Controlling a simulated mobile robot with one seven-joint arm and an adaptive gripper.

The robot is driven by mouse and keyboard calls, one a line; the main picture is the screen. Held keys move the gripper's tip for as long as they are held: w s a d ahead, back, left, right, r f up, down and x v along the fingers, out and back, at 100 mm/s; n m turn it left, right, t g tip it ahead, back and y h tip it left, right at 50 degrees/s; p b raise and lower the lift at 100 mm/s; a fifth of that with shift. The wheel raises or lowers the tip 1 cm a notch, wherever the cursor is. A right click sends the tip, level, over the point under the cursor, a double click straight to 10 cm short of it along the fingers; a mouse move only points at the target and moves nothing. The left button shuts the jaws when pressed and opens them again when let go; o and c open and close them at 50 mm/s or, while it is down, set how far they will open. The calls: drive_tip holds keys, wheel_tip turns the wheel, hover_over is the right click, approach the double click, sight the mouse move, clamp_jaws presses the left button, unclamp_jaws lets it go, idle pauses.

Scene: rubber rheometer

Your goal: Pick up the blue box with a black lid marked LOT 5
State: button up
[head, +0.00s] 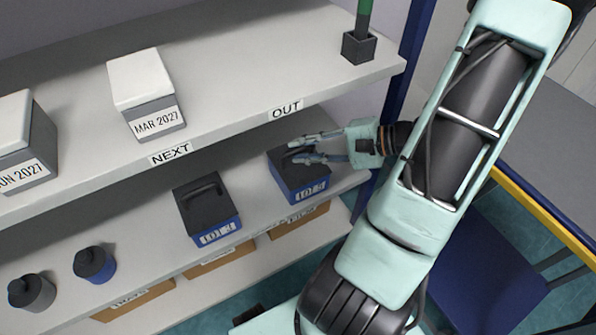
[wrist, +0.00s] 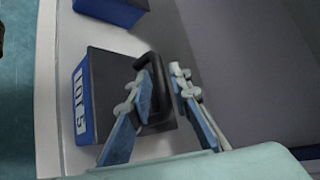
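The blue box with a black lid marked LOT 5 (head: 312,192) stands on the middle shelf, at its right end below the OUT label. In the wrist view the same box (wrist: 82,105) shows its blue side, white label and black lid with a raised black handle (wrist: 160,62). My gripper (head: 294,151) is over the lid, reaching in from the right. In the wrist view its two fingers (wrist: 161,72) are apart, with the handle between or just beyond them. I cannot tell whether a finger touches the handle. The fingers partly hide the lid and handle.
Another blue box with a black lid (head: 208,212), marked LOT 3 or similar, stands to the left on the same shelf. The upper shelf (head: 230,85) overhangs close to my gripper. Two small pots (head: 95,265) stand farther left. A blue post (head: 408,75) stands at the right.

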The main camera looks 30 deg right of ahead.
drive_tip(key=shift+x, duration=0.8)
drive_tip(key=shift+c, duration=0.5)
drive_tip(key=shift+d, duration=0.1)
clamp_jaws()
